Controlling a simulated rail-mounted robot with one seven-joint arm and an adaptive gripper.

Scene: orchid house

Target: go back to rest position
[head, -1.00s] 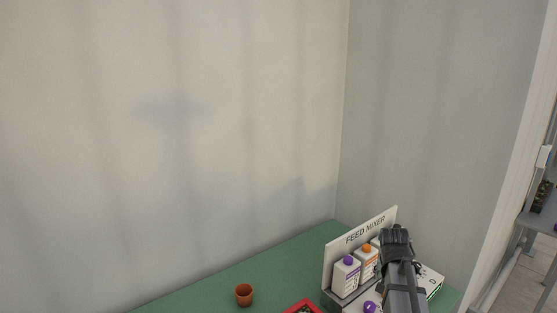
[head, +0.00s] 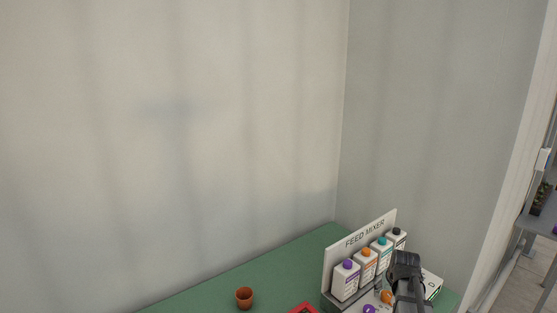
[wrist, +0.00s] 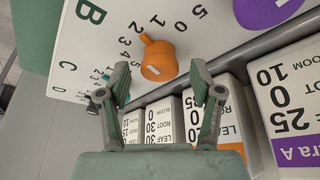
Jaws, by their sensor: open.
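My gripper (wrist: 162,84) is open in the wrist view, its two fingers apart with nothing between them. Beyond the fingertips is the white dial panel of the feed mixer (wrist: 90,45), with an orange knob (wrist: 159,61) just past the gap. I cannot tell whether a finger touches it. In the head view my dark arm end (head: 407,275) is at the lower right, over the mixer's right part; the fingers are not clear there. The FEED MIXER sign board (head: 340,246) stands behind a row of bottles.
White bottles with purple (head: 347,265), orange (head: 366,252), teal (head: 381,242) and black (head: 398,232) caps stand close by. A terracotta pot (head: 244,298) and a red-edged object (head: 303,308) are on the green bench (head: 200,295). Walls rise behind and at right.

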